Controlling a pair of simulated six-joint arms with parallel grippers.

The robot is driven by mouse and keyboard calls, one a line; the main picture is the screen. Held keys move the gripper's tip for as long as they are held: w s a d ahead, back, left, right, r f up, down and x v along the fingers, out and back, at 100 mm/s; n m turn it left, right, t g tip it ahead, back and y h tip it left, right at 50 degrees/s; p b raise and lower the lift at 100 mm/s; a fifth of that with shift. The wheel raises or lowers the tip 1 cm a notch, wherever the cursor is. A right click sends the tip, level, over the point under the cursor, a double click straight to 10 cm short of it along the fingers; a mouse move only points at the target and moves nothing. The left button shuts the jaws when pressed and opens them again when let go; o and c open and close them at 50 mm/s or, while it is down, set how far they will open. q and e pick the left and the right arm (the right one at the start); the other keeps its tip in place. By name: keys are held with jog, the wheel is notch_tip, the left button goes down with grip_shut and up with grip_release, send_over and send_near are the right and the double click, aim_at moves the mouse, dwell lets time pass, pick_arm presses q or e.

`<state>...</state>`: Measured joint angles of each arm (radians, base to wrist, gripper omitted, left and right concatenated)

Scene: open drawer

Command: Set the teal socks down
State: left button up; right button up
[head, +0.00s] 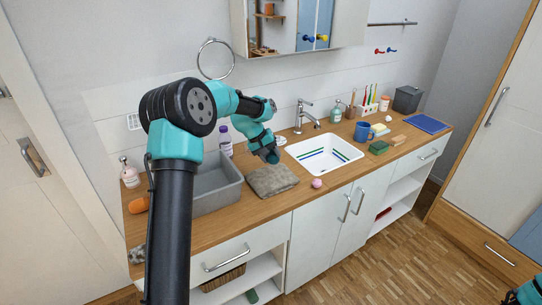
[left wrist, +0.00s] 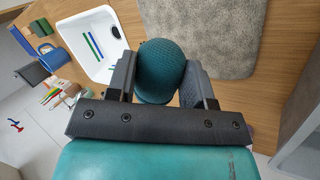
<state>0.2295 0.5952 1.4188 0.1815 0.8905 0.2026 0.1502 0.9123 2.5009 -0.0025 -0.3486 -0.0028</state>
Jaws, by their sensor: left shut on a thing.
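The teal socks (left wrist: 160,48) are a rounded, knitted bundle held between the two fingers of my left gripper (left wrist: 158,80) in the left wrist view. In the head view my left gripper (head: 270,154) is over the counter, by the back edge of a grey mat (head: 274,181) and left of the sink; the socks are hard to make out there. The mat also shows beside the socks in the left wrist view (left wrist: 222,30). I cannot tell the exact height of the socks above the counter.
A grey bin (head: 220,199) stands left of the mat, with a purple-capped bottle (head: 225,142) behind it. The white sink (head: 324,155) is to the right. A pink ball (head: 317,183) lies at the counter's front edge. The mat's top looks empty.

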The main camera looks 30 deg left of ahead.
pick_arm(q)
jog(key=shift+a, duration=0.1)
jog(key=s+a+r+n+t+y, duration=0.1)
jog(key=s+a+r+n+y, duration=0.2)
jog(key=s+a+r+n, duration=0.4)
jog(key=s+a+r+n+t+y, duration=0.1)
jog(key=s+a+r+n+y, duration=0.2)
jog(key=s+a+r+n, duration=0.4)
jog(key=s+a+r, duration=0.8)
jog(key=s+a, duration=0.4)
jog(key=s, duration=0.1)
jog(key=shift+s+r+n, duration=0.25)
jog(key=shift+r+n, duration=0.05)
jog(key=w+a, duration=0.2)
jog(key=a, duration=0.2)
jog(key=w+a+f, duration=0.1)
jog(key=w+a, duration=0.2)
jog(key=a, duration=0.2)
jog(key=w+a, duration=0.3)
jog(key=a, duration=0.1)
jog(key=shift+w+a+f, duration=0.1)
jog(key=shift+a+f, duration=0.15)
jog(key=shift+a, duration=0.1)
jog(key=shift+f, duration=0.1)
jog(key=shift+f, duration=1.65)
jog(key=shift+f, duration=0.1)
